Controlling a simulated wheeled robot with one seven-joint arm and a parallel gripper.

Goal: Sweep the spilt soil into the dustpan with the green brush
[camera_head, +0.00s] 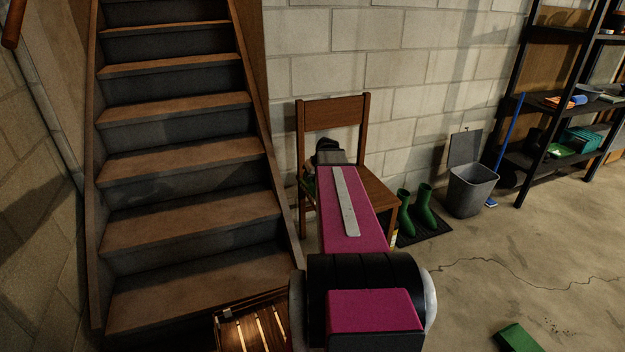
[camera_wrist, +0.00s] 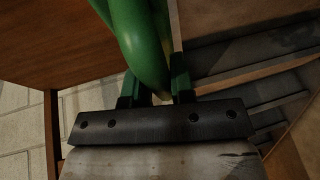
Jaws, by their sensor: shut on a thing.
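My gripper (camera_wrist: 155,88) is shut on a smooth, curved green thing (camera_wrist: 146,45) in the wrist view. It looks like the green brush's handle; its bristles are not clear. In the head view my arm reaches toward the wooden chair and hides most of the gripper; only a sliver of green shows beside it. A green flat-sided object (camera_head: 518,338), possibly the dustpan, lies on the floor at the lower right, cut by the frame edge. Small dark specks (camera_head: 558,328), looking like the spilt soil, lie just right of it.
The wooden chair (camera_head: 333,115) stands against the block wall, with wooden stairs (camera_head: 180,165) left of it. Green boots (camera_head: 424,205) stand on a dark mat. A grey bin (camera_head: 471,190) and a shelf rack (camera_head: 545,105) are further right. The right floor is mostly clear.

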